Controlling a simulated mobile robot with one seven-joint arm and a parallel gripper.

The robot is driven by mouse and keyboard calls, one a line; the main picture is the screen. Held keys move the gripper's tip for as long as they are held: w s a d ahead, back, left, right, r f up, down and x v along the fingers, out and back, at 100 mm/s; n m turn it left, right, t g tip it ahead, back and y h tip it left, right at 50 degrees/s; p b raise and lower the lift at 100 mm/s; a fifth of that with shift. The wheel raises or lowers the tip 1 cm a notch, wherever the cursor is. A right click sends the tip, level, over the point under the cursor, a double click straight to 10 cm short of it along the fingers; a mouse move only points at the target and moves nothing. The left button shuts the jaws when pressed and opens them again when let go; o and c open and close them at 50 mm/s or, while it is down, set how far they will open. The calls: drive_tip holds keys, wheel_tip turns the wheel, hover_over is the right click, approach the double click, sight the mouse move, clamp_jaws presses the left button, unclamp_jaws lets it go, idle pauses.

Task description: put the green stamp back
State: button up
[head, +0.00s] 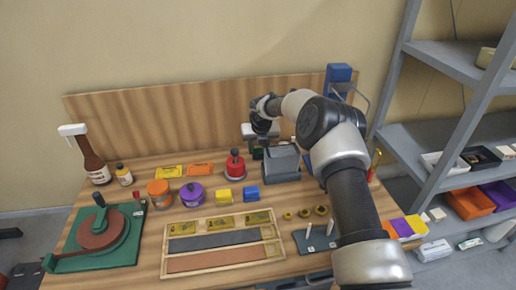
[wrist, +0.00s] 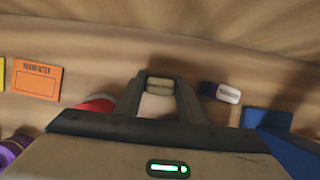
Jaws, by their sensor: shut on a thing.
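My gripper (head: 261,143) is low over the back of the table, just behind a grey box, which hides part of what is below it. A small dark green thing (head: 257,154), which looks like part of the green stamp, shows under the gripper beside the grey box. In the wrist view my gripper's fingers (wrist: 159,86) are close around something small, but its green colour does not show there. Whether the stamp touches the table is hidden.
A red round item with a dark knob (head: 235,166) stands left of the gripper. The grey box (head: 281,164) is in front. Orange (head: 200,169) and yellow (head: 169,172) packets lie left. A white-and-dark block (wrist: 221,92) lies right. A wooden backboard (head: 180,117) rises behind.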

drive_tip(key=o, duration=0.8)
drive_tip(key=shift+f, duration=0.1)
drive_tip(key=shift+o, duration=0.2)
